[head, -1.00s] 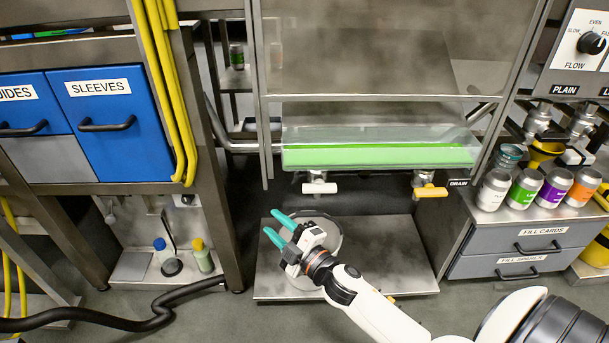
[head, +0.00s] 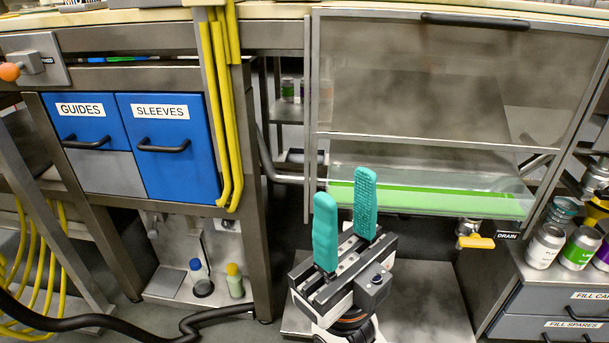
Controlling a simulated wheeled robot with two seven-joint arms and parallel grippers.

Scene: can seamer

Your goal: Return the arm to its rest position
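My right gripper (head: 344,228) is large in the lower middle of the head view. Its two teal fingers point up and stand apart, with nothing between them. It is in front of the steel cabinet with the clear tank, and its finger tips overlap the tank's lower left part in the picture. The wrist below it reaches the bottom edge. My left gripper is not in view.
The tank (head: 450,200) holds green liquid behind a sloped clear panel (head: 420,90). A yellow-handled drain valve (head: 474,242) hangs below it. Blue drawers (head: 168,150) and yellow hoses (head: 222,120) are at left. Cans (head: 545,245) stand at right. A low steel platform (head: 430,300) lies beneath.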

